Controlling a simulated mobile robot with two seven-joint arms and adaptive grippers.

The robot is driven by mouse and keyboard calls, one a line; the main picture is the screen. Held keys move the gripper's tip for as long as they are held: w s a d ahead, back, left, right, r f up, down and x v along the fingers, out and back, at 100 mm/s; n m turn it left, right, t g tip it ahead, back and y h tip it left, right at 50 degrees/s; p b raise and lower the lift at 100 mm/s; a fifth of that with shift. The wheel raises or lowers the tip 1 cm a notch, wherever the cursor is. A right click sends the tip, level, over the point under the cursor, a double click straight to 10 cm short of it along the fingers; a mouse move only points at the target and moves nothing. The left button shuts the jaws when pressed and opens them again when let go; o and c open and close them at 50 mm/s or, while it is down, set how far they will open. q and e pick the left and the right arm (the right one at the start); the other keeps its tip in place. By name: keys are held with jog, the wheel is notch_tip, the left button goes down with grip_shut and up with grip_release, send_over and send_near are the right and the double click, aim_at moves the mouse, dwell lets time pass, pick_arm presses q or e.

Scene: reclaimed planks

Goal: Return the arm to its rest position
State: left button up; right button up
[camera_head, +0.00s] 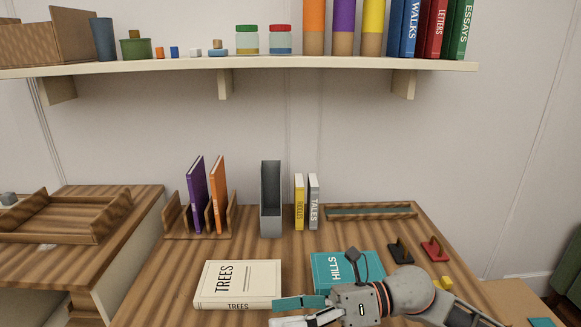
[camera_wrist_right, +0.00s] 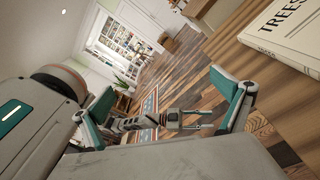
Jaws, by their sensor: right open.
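My right gripper (camera_head: 286,312) comes in from the lower right of the head view, low over the front of the wooden desk (camera_head: 150,285). Its fingers lie beside the lower edge of the white TREES book (camera_head: 240,281). In the right wrist view the right gripper (camera_wrist_right: 172,105) has its teal fingers wide apart with nothing held. My left gripper (camera_wrist_right: 200,120) appears farther off between them, its two thin fingers apart and empty. The left arm is outside the head view. My right arm partly covers the teal HILLS book (camera_head: 330,266).
A rack with purple and orange books (camera_head: 216,190), a grey file holder (camera_head: 270,205) and two upright books (camera_head: 306,200) stand at the back. A black holder (camera_head: 401,252) and red holder (camera_head: 435,250) are on the right. A loaded shelf (camera_head: 300,66) spans above.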

jog(key=w+d+f+m+t+h+p, duration=0.1)
jog(key=w+d+f+m+t+h, duration=0.3)
jog(key=m+t, duration=0.8)
jog(key=d+f+m+t+h+p, duration=0.1)
jog(key=d+f+m+t+h, duration=0.4)
jog(key=m, duration=1.4)
jog(key=s+d+f+m+g+h, duration=0.2)
jog(key=s+d+f+m, duration=0.4)
jog(key=f, duration=0.5)
jog(key=s+d+f+m+g+h, duration=0.2)
jog(key=s+d+f+m, duration=0.4)
jog(key=s+f, duration=0.4)
notch_tip(320, 180, down, 2)
jog(key=shift+s+d+f+g+h+p, duration=0.1)
jog(key=shift+s+d+g+h+p, duration=0.25)
jog(key=shift+d+h, duration=0.45)
jog(key=shift+w, duration=0.1)
